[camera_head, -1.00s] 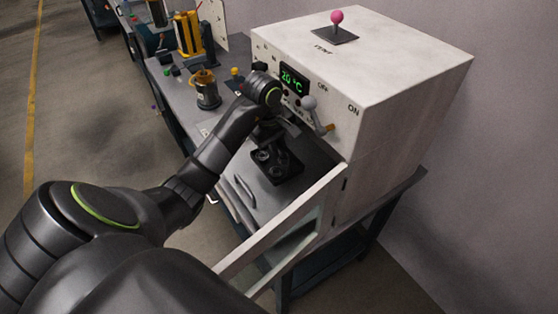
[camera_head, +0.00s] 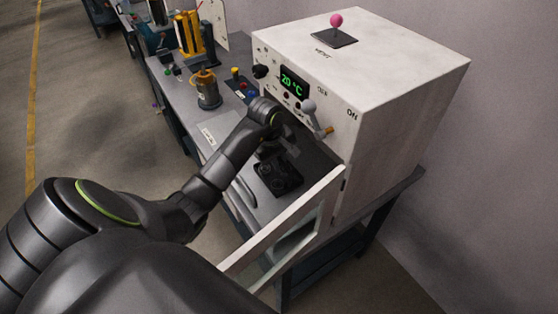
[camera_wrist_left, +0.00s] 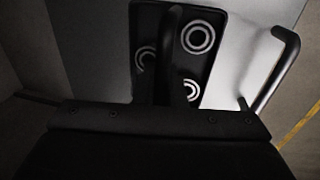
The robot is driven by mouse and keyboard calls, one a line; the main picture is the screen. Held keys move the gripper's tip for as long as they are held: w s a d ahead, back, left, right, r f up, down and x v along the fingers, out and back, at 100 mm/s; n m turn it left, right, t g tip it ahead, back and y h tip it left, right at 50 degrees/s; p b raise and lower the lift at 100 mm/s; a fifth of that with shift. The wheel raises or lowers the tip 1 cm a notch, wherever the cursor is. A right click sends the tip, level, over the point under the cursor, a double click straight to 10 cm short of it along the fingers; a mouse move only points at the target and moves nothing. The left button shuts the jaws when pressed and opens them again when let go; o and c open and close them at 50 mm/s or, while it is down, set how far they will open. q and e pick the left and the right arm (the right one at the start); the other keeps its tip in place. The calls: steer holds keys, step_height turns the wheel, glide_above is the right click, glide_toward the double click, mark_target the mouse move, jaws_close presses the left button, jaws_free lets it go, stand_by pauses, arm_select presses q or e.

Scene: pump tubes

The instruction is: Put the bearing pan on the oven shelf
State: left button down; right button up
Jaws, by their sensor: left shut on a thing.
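The bearing pan (camera_head: 282,182) is a small black tray in front of the oven (camera_head: 350,120). In the left wrist view the bearing pan (camera_wrist_left: 213,75) shows several pale ring-shaped bearings and a dark upright bar in its middle. My left gripper (camera_head: 276,152) is above the pan and shut on it; the fingertips are mostly hidden. Whether the pan touches the surface under it I cannot tell. The oven's door (camera_head: 285,232) stands open at the front right. The shelf inside is hidden from the head camera. My right gripper is out of view.
The oven's front has a green 20 °C display (camera_head: 294,82) and a grey lever (camera_head: 312,116).

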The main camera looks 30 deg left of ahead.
arm_select(q)
steer(key=c, duration=1.5)
jaws_free()
steer(key=shift+r, duration=0.2)
step_height(320, 180, up, 12)
steer(key=s+p, duration=0.2)
steer(key=p, duration=0.1)
steer(key=shift+a+f, duration=0.2)
steer(key=shift+a, duration=0.2)
steer(key=shift+f, duration=0.1)
